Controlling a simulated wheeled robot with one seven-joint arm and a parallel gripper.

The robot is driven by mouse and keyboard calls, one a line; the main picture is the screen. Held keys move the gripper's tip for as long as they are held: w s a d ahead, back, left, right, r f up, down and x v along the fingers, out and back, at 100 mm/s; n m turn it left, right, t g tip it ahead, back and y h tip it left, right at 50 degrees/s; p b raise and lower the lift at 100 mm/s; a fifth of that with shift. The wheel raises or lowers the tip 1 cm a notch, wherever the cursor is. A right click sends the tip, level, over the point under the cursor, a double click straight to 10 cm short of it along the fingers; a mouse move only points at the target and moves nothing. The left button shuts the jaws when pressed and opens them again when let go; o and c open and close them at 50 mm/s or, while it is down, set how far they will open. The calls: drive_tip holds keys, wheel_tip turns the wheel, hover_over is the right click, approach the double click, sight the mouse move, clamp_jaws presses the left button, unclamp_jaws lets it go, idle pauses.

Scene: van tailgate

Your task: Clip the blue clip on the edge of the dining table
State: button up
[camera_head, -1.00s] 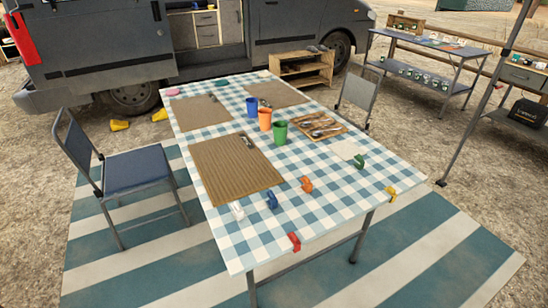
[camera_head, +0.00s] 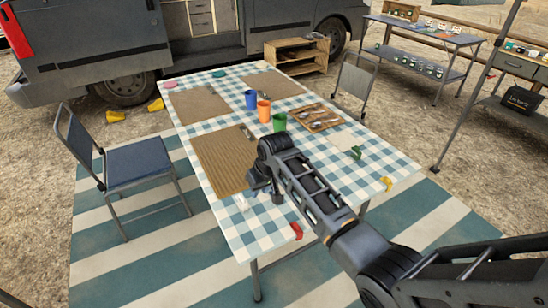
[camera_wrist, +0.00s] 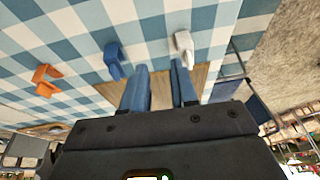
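The blue clip (camera_wrist: 113,60) lies on the blue-and-white checked tablecloth of the dining table (camera_head: 240,245), to the left of my fingers in the wrist view. In the head view my arm largely covers the spot where it lies. My gripper (camera_wrist: 160,75) is open and empty, with a gap between its two fingers. In the head view it hangs over the table near the large woven placemat. A white clip (camera_wrist: 184,45) lies on the other side of the fingers, and it also shows in the head view (camera_head: 242,203).
An orange clip (camera_wrist: 45,80) lies beyond the blue one. A red clip (camera_head: 297,231) and a yellow clip (camera_head: 387,184) sit on the table's edge. A green clip (camera_head: 356,153), cups (camera_head: 264,111), a cutlery tray (camera_head: 318,117) and placemats occupy the top. A chair (camera_head: 140,165) stands left.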

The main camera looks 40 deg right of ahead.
drive_tip(key=shift+w+d+r+m+g, duration=0.1)
drive_tip(key=shift+w+d+r+g, duration=0.25)
drive_tip(key=shift+d+r, duration=0.65)
drive_tip(key=shift+w+d+r+m+g, duration=0.1)
drive_tip(key=shift+w+d+r+g, duration=0.25)
drive_tip(key=shift+d, duration=1.3)
drive_tip(key=shift+w+d+r+m+g, duration=0.1)
drive_tip(key=shift+w+d+r+g, duration=0.2)
drive_tip(key=shift+d+r, duration=0.75)
drive_tip(key=shift+h, duration=0.3)
drive_tip(key=f+b, duration=0.5)
drive_tip(key=shift+d+f, duration=0.2)
drive_tip(key=shift+d, duration=0.05)
drive_tip(key=shift+f+b, duration=0.7)
drive_tip(key=shift+f, duration=1)
drive_tip(key=shift+c, duration=0.2)
clamp_jaws()
drive_tip(key=shift+r+p, duration=2.4)
drive_tip(key=shift+r, duration=0.15)
drive_tip(key=shift+a, duration=0.1)
